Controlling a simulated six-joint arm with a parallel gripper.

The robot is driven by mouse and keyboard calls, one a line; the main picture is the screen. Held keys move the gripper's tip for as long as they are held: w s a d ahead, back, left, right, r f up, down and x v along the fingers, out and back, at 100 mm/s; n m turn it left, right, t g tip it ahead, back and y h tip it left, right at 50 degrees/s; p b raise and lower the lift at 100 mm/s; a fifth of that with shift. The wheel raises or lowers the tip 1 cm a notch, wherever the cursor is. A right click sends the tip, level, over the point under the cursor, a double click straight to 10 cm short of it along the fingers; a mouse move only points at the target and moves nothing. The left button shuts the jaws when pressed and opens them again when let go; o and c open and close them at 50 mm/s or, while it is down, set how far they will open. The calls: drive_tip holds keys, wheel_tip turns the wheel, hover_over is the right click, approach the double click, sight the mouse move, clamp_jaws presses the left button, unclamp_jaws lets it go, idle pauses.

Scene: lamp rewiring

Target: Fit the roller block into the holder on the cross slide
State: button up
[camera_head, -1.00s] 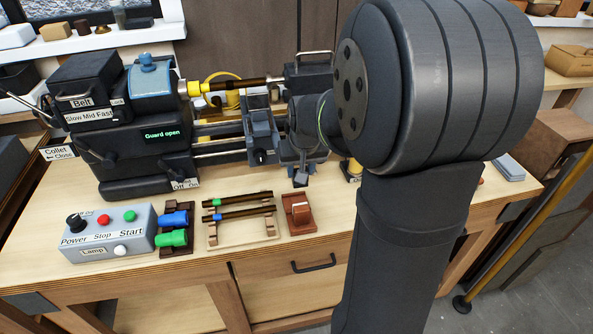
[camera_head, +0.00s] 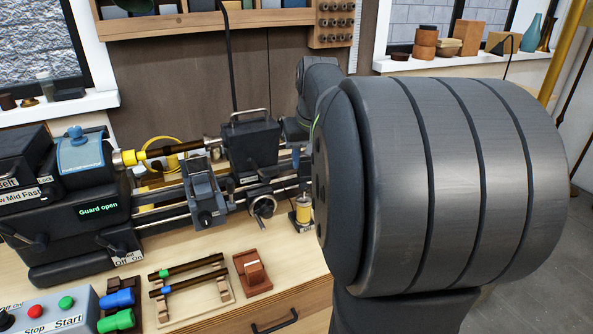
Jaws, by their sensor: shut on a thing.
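The cross slide with its upright blue-grey holder (camera_head: 205,192) sits on the lathe bed, left of the tailstock (camera_head: 250,142). No roller block shows clearly in the holder. A reddish-brown stand (camera_head: 252,286) lies on the bench in front, with a small light-topped piece on it; I cannot tell whether that piece is the roller block. A dark link of my arm shows behind the tailstock.
A dark rod (camera_head: 172,150) spans from the yellow collet (camera_head: 128,158) towards the tailstock. The guard display (camera_head: 98,211) reads "Guard open". A wooden rack (camera_head: 215,300) with two dark rods and a control box (camera_head: 50,318) stand in front. A small yellow-sided container (camera_head: 303,212) stands right of the handwheel.

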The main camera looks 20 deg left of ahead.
drive_tip(key=s+a+r+n, duration=0.1)
drive_tip(key=a+r, duration=0.1)
drive_tip(key=a, duration=0.8)
drive_tip(key=s+a+r, duration=0.2)
drive_tip(key=a+r, duration=0.1)
drive_tip(key=a, duration=0.6)
drive_tip(key=s+a+r+n, duration=0.1)
drive_tip(key=a+r, duration=0.1)
drive_tip(key=a, duration=0.8)
drive_tip(key=shift+y, duration=0.3)
drive_tip(key=shift+s+d+f, duration=0.1)
drive_tip(key=shift+d+f, duration=0.05)
drive_tip(key=shift+f, duration=1.2)
drive_tip(key=shift+d+f, duration=0.1)
drive_tip(key=shift+f, duration=1.2)
drive_tip(key=shift+f, duration=1.2)
drive_tip(key=o, duration=1.1)
drive_tip(key=v, duration=1.7)
drive_tip(key=shift+d+r, duration=0.1)
drive_tip(key=shift+r, duration=0.15)
